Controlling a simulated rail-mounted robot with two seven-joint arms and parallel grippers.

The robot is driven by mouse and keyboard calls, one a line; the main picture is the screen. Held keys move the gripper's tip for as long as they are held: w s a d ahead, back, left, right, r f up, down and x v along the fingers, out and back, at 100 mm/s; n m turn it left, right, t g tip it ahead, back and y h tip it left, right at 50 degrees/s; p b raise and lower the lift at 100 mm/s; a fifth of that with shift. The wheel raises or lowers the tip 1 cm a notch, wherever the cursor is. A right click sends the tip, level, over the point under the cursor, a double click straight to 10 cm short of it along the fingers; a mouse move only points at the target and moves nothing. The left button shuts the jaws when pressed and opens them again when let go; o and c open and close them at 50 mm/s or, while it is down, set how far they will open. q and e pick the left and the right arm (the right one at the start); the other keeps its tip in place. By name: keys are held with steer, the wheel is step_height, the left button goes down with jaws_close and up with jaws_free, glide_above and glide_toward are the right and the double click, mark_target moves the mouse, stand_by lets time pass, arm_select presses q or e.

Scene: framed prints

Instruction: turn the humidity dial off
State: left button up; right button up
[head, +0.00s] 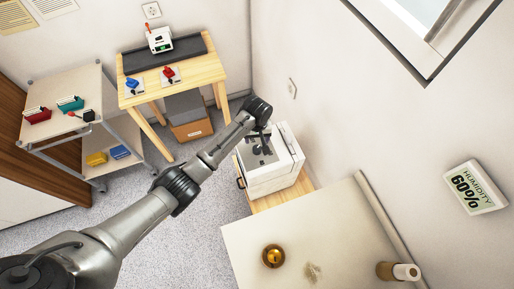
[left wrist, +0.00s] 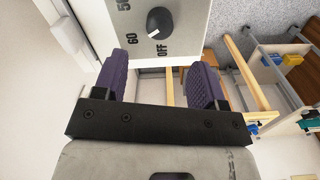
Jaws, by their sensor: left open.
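In the head view my left gripper (head: 262,146) is over the white box (head: 275,180); the dial cannot be made out there.
A wall display (head: 475,188) reads HUMIDITY 60%. A pale table (head: 300,235) in front of the box holds a brass bowl (head: 273,256) and a brown roll (head: 397,271). A wooden table (head: 200,75) and a trolley (head: 65,85) stand farther back. Grey floor lies between.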

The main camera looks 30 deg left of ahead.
mark_target(257, 148)
arm_select(q)
step_height(257, 148, down, 7)
steer(key=shift+f+b, duration=0.1)
steer(key=shift+b, duration=0.55)
steer(key=shift+f, duration=0.8)
